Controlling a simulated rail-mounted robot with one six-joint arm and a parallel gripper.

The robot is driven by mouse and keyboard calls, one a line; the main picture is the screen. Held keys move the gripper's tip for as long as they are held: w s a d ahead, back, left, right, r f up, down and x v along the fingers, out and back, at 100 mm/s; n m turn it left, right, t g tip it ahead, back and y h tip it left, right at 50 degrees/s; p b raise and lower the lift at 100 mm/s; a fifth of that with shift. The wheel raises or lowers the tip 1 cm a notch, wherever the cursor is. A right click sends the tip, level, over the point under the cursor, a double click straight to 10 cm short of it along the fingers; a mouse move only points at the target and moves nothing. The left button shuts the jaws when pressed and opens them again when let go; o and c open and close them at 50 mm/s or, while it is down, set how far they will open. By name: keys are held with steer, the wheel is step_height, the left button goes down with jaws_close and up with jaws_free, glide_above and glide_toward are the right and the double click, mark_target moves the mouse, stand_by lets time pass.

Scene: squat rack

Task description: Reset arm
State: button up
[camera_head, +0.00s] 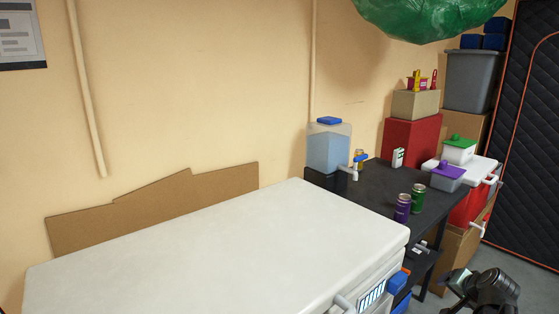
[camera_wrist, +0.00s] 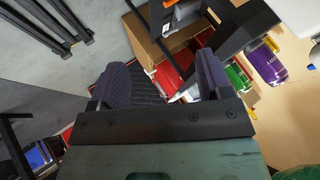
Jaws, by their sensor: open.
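My gripper (camera_wrist: 161,78) is open in the wrist view, its two dark ribbed fingers apart with nothing held between them. Part of my arm shows at the bottom right of the head view, beyond the front right corner of the white chest lid. The gripper is clear of the black table and the cans. A purple can (camera_head: 402,208) and a green can (camera_head: 418,198) stand upright on the black table (camera_head: 375,186). In the wrist view the purple can (camera_wrist: 266,64) and the green can (camera_wrist: 238,79) lie to the right of the fingers.
The white chest lid (camera_head: 200,250) fills the front left. A water container (camera_head: 328,150) with a blue cap stands on the black table's far end. A red and white cooler (camera_head: 468,205) and stacked boxes stand at the right. Grey floor (camera_head: 487,258) is open near the dark quilted door.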

steer(key=w+a+r+n+g+h+p, duration=0.1)
steer(key=a+r+n+p, duration=0.1)
steer(key=r+p, duration=0.65)
steer(key=w+a+r+n+g+h+p, duration=0.1)
steer(key=w+a+r+h+p, duration=0.1)
steer(key=r+p, duration=0.65)
steer(key=s+a+r+n+g+y+p, duration=0.1)
steer(key=s+a, duration=0.3)
steer(key=a, duration=0.5)
steer(key=s+a+n+g+y, duration=0.1)
steer(key=s+a+n+g, duration=0.2)
steer(key=a, duration=0.7)
steer(key=s+a+r+n+g+y+p, duration=0.1)
steer(key=s+a, duration=0.4)
steer(key=a, duration=0.5)
steer(key=shift+s+a+r+n+g+y+p, duration=0.1)
steer(key=shift+s+r+n+g+y+p, duration=0.1)
steer(key=shift+n+g, duration=0.25)
steer(key=shift+s+a+r+n+g+y+p, duration=0.1)
steer(key=shift+r+n+g+p, duration=0.05)
steer(key=shift+n+g, duration=0.25)
steer(key=shift+w+f, duration=0.1)
